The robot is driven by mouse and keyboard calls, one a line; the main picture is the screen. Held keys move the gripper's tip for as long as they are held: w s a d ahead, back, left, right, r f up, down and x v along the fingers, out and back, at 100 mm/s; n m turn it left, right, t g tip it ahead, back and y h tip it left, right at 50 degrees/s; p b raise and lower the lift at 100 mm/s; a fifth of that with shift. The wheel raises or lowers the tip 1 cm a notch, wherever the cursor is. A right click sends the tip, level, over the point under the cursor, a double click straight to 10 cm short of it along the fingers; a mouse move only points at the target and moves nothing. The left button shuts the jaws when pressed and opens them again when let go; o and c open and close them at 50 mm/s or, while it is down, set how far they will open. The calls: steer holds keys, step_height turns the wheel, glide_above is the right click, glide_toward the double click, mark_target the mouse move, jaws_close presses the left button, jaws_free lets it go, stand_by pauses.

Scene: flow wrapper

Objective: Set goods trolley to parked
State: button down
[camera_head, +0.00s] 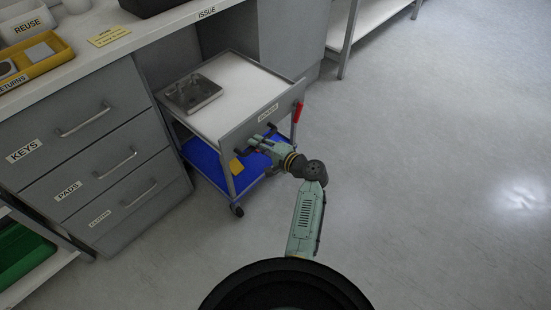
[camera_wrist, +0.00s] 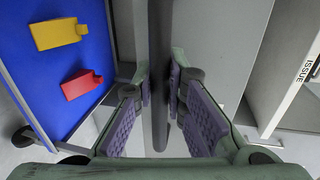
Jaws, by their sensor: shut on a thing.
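The goods trolley (camera_head: 238,103) has a white top, a grey labelled end panel and a blue lower shelf (camera_head: 205,165). It stands partly inside the bay under the counter, with its end panel out on the floor side. A dark handle (camera_head: 243,153) sits on that panel. My gripper (camera_head: 264,143) is at the panel and shut on the handle, which shows as a dark grey bar (camera_wrist: 159,40) between the purple pads of my gripper (camera_wrist: 160,82) in the wrist view. A red lever (camera_head: 298,112) stands upright at the panel's right corner. Part of the handle is hidden by my gripper.
A metal tray (camera_head: 192,94) rests on the trolley top. A yellow block (camera_wrist: 60,33) and a red block (camera_wrist: 82,84) lie on the blue shelf. Drawers (camera_head: 97,120) stand left; a white bench (camera_head: 365,18) stands behind right. The floor at right is clear.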

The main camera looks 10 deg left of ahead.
mark_target(207, 108)
steer(key=r+b+x, duration=0.1)
steer(key=b+x, duration=0.2)
steer(key=x, duration=0.5)
steer(key=r+b+x, duration=0.2)
steer(key=b+x, duration=0.2)
steer(key=x, duration=0.4)
steer(key=a+r+b+x, duration=0.1)
steer(key=b+x, duration=0.3)
steer(key=x, duration=0.4)
steer(key=shift+w+a+r, duration=0.25)
steer(key=shift+w+r, duration=0.15)
steer(key=shift+w, duration=0.1)
steer(key=shift+w+a+r+b, duration=0.1)
steer(key=shift+w+a+b, duration=0.4)
steer(key=shift+a+b, duration=0.2)
steer(key=shift+w+r, duration=0.1)
steer(key=shift+r, duration=0.05)
steer(key=c, duration=1.8)
jaws_free()
steer(key=shift+a, duration=0.2)
steer(key=shift+o, duration=1)
steer(key=shift+d, duration=0.1)
steer(key=shift+d, duration=0.1)
